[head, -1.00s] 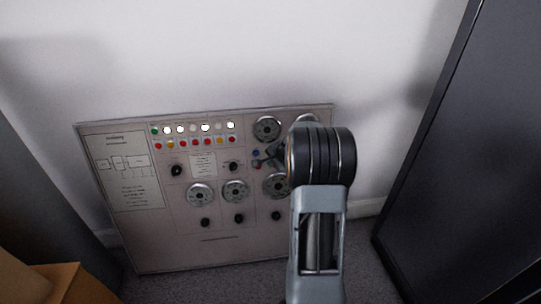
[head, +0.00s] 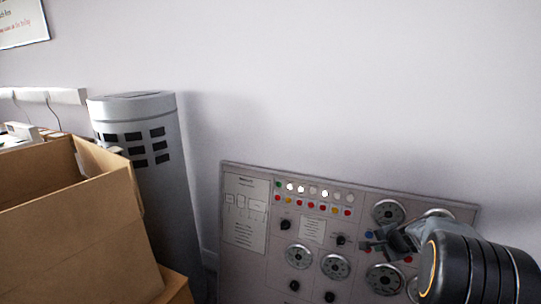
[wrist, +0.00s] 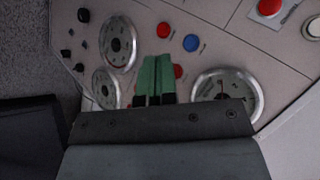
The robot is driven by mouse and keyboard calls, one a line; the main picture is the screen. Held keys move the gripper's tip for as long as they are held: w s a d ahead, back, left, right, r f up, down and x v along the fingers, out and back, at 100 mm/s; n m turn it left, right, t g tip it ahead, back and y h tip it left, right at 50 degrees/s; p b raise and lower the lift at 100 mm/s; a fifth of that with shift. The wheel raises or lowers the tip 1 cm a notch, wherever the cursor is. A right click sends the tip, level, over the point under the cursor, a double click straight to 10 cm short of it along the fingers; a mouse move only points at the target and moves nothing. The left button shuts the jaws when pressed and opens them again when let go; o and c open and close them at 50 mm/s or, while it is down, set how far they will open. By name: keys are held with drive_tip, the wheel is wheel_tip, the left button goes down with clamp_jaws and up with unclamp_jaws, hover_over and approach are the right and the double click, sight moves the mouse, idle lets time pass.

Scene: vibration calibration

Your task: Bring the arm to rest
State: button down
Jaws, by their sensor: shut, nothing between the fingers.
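A grey control panel (head: 240,275) with dials, knobs and rows of coloured lamps leans at the wall in the lower right of the head view. It fills much of the wrist view (wrist: 235,50). My arm comes in from the lower right of the head view and hides part of the panel's right side. My gripper (head: 376,243) is in front of the panel, near its right-hand dials. In the wrist view, the green fingers of my gripper (wrist: 155,78) are together and empty, pointing at the panel near a red and a blue button. I cannot tell whether they touch it.
An open cardboard box (head: 60,235) stands at the left. A tall grey cylinder (head: 165,200) with dark slots is behind it, left of the panel. A white trunking strip (head: 65,96) runs along the wall. The wall above the panel is bare.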

drive_tip(key=s+a+r+n+g+y+p, duration=0.1)
drive_tip(key=s+a+r+n+p, duration=0.35)
drive_tip(key=a+r+p, duration=0.5)
drive_tip(key=s+a+r+n+g+p, duration=0.1)
drive_tip(key=s+a+r+n+p, duration=0.5)
drive_tip(key=r, duration=0.6)
drive_tip(key=s+a+r+n+g+h+p, duration=0.1)
drive_tip(key=s+a+r+n+p, duration=0.3)
drive_tip(key=s+r+p, duration=0.5)
drive_tip(key=s+a+r, duration=0.2)
drive_tip(key=s, duration=0.1)
drive_tip(key=shift+s+a+n+g+h, duration=0.2)
drive_tip(key=shift+a+n+g+h, duration=0.1)
drive_tip(key=shift+n+g+h, duration=0.1)
